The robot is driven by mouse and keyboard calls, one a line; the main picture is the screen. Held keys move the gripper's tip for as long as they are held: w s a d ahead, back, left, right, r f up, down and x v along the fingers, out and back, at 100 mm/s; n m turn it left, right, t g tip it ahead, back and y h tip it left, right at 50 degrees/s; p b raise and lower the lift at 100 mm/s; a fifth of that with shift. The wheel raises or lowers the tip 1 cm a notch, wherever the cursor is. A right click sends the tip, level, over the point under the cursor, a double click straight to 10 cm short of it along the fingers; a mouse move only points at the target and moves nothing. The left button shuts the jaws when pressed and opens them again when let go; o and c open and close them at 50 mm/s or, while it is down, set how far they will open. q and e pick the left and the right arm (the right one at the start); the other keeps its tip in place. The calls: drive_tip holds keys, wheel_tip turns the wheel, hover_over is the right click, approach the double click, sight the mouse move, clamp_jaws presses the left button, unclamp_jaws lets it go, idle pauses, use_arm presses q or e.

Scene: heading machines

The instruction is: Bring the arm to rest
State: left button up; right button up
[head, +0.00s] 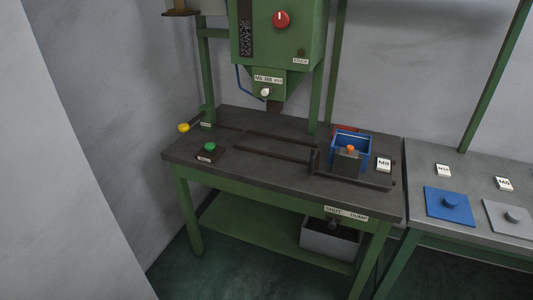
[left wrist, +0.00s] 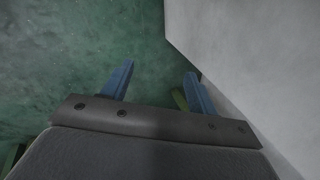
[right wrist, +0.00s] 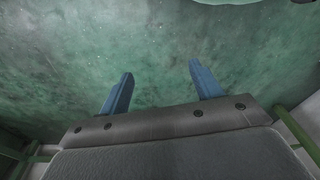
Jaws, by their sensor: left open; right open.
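My left gripper (left wrist: 158,80) shows in the left wrist view with its two blue fingers apart and nothing between them. It is over the green floor (left wrist: 80,60), close to a pale wall (left wrist: 240,50) on the right. My right gripper (right wrist: 161,80) shows in the right wrist view, also with its fingers apart and empty over the green floor. Neither gripper nor arm shows in the head view, so their places relative to the workbench (head: 230,165) cannot be told from there.
A green machine (head: 277,45) stands over the dark-topped bench. On the bench are a green button (head: 210,147), a yellow-knobbed lever (head: 184,127) and a blue bin (head: 364,146). A grey bin (head: 330,243) sits below. A grey table (head: 470,175) with blue (head: 449,208) and grey plates stands right.

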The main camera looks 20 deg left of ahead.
use_arm(q)
drive_tip(key=s+f, duration=0.1)
drive_tip(key=s, duration=0.4)
drive_tip(key=s+d+f+n+h, duration=0.1)
drive_tip(key=d+f+h, duration=0.1)
drive_tip(key=d, duration=1.6)
drive_tip(key=s+d+f+n+h, duration=0.1)
drive_tip(key=d+f, duration=0.3)
drive_tip(key=d, duration=1.5)
drive_tip(key=shift+s+d+f+n+g+h, duration=0.25)
drive_tip(key=shift+s+g+h, duration=0.2)
drive_tip(key=shift+h, duration=0.35)
use_arm(e)
drive_tip(key=shift+d, duration=0.6)
use_arm(q)
drive_tip(key=shift+a, duration=0.1)
use_arm(e)
drive_tip(key=shift+a, duration=0.1)
drive_tip(key=shift+s+a, duration=0.15)
drive_tip(key=shift+a, duration=0.55)
